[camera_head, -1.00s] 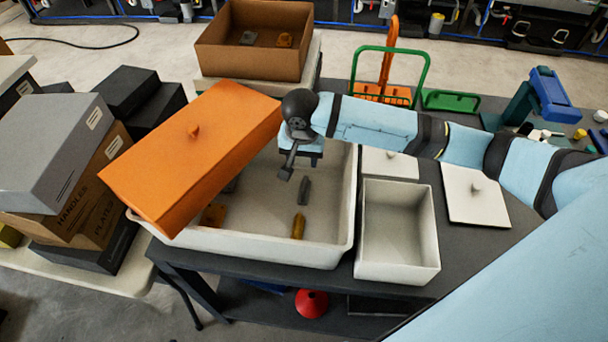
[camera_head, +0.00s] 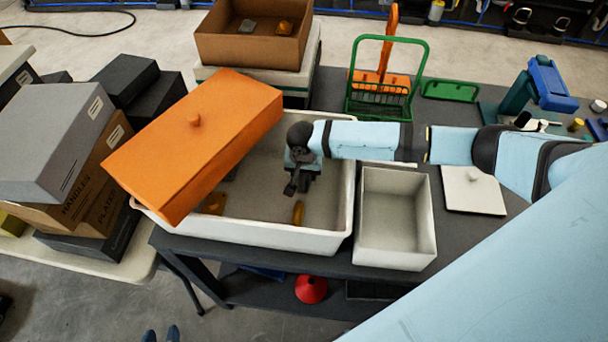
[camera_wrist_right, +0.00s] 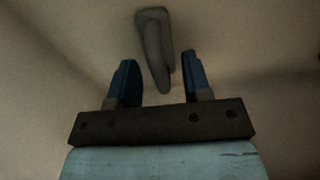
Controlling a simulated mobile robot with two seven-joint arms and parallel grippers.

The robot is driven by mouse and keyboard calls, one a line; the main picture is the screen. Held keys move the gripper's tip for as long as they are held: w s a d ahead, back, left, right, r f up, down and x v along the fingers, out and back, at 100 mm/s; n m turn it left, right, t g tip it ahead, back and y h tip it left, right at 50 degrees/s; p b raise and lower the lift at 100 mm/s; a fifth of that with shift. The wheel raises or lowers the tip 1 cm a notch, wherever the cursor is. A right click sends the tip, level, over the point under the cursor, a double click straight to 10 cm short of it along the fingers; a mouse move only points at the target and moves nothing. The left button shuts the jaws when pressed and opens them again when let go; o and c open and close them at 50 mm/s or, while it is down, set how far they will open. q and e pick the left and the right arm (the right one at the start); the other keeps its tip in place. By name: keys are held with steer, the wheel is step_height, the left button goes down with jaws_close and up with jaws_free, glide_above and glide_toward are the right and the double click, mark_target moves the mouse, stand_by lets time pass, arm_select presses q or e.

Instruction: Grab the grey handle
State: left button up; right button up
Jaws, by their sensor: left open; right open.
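The grey handle (camera_wrist_right: 153,48) lies on the tank floor in the right wrist view, its lower end between the fingertips of my right gripper (camera_wrist_right: 160,78). The fingers are open on either side, without visible contact. In the head view my right gripper (camera_head: 297,186) is down inside the large white tank (camera_head: 255,234) and hides the grey handle. Two blue fingertips of my left gripper (camera_head: 161,334) show at the bottom edge, apart and empty.
An orange lid (camera_head: 225,125) lies tilted over the tank's left part. A smaller white tank (camera_head: 428,205) stands close on the right. Boxes (camera_head: 50,130) are stacked left.

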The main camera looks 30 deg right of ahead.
steer(key=shift+f, duration=0.2)
jaws_close()
steer(key=shift+r, duration=0.1)
